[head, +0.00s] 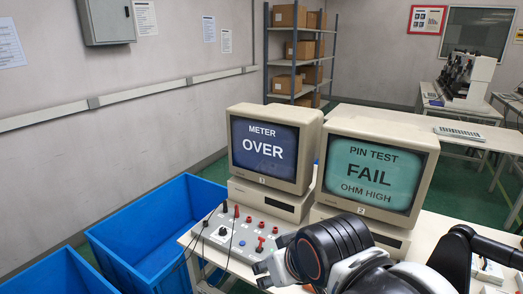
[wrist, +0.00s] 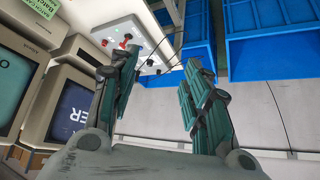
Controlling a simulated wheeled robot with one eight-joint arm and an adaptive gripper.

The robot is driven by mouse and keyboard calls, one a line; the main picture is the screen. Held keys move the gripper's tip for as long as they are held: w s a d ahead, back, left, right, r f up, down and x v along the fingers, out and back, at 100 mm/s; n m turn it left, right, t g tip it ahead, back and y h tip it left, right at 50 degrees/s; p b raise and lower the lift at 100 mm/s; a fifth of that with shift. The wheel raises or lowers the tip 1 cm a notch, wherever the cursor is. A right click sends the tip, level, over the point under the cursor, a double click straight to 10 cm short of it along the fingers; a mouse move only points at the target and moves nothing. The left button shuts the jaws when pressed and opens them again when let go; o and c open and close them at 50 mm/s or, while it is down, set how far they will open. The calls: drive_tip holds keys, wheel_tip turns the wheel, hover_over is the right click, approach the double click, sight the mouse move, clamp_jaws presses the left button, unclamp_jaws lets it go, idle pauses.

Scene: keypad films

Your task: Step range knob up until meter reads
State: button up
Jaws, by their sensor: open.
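The meter monitor (head: 264,152) reads "METER OVER" on a dark blue screen; part of that screen shows upside down in the wrist view (wrist: 77,107). A light grey control panel (head: 240,240) sits in front of it, with a round black knob (head: 222,231) on a white dial and several red fittings. I cannot tell for sure that this is the range knob. My gripper (head: 262,274) is at the panel's near right, apart from the knob. In the wrist view my gripper (wrist: 162,58) is open and empty, with the panel (wrist: 122,32) beyond its fingertips.
A second monitor (head: 371,172) reads "PIN TEST FAIL OHM HIGH". Blue bins (head: 150,225) stand left of the white table. Black leads hang over the panel's front edge. A shelf with boxes (head: 287,50) stands at the back.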

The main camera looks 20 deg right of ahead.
drive_tip(key=w+r+n+g, duration=0.2)
drive_tip(key=w+r+n, duration=0.3)
drive_tip(key=w, duration=0.7)
drive_tip(key=n+g+p, duration=0.1)
drive_tip(key=n+g, duration=0.4)
drive_tip(key=n, duration=0.6)
hover_over(223, 229)
wheel_tip(223, 229, down, 20)
wheel_tip(223, 229, down, 13)
drive_tip(key=b, duration=0.4)
drive_tip(key=shift+r, duration=0.1)
clamp_jaws()
